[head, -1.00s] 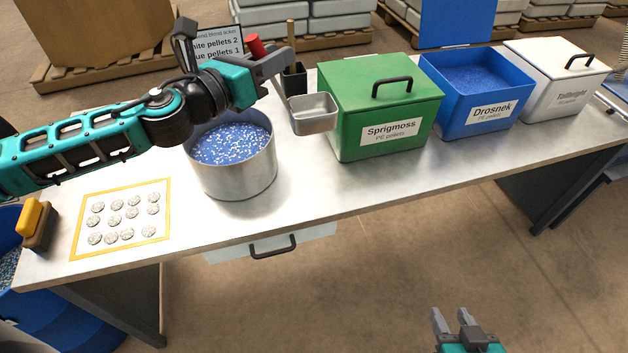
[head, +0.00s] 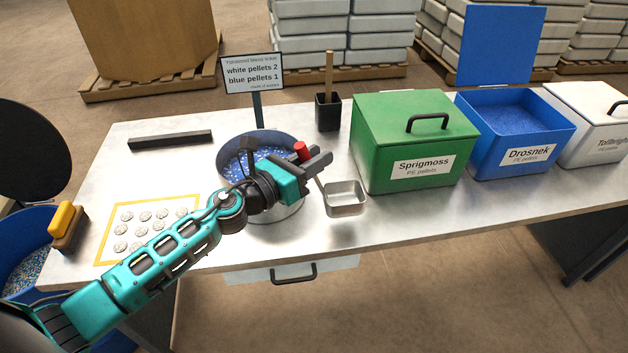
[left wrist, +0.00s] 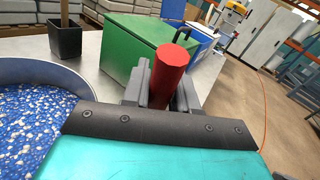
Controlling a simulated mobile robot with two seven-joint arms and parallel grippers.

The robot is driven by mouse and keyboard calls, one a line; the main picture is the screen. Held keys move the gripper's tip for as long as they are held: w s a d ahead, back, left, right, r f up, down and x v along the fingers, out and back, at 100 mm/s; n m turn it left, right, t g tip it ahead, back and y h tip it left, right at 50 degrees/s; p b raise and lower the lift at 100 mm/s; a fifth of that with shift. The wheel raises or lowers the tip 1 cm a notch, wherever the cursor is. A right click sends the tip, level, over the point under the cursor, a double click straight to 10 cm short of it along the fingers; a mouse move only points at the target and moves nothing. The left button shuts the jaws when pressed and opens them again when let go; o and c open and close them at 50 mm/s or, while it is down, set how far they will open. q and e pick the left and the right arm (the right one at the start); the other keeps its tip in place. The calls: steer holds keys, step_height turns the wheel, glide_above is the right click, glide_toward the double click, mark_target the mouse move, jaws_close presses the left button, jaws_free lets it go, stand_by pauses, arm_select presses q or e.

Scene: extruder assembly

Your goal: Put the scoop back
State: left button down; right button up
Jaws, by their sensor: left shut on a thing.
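The scoop has a square metal pan (head: 346,198) and a red handle (head: 302,150). My left gripper (head: 318,164) is shut on the scoop's handle and holds it to the right of the mixing pot, near the green box. The pan looks empty. In the left wrist view the red handle (left wrist: 169,74) stands up between the fingers, and the pan is hidden there. My right gripper is out of view.
The metal pot (head: 291,213) holds blue and white pellets. A black cup (head: 327,112) with a wooden stick stands behind. The green Sprigmoss box (head: 415,140) is closed, and the blue Drosnek box (head: 514,130) is open. A black bar (head: 170,139) lies at the back left.

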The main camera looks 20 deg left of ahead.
arm_select(q)
steer(key=shift+f+b, duration=1.5)
steer(key=shift+f, duration=1.25)
steer(key=shift+f, duration=0.15)
steer(key=c, duration=1.4)
jaws_free()
steer(key=shift+f, duration=0.1)
steer(key=o, duration=0.5)
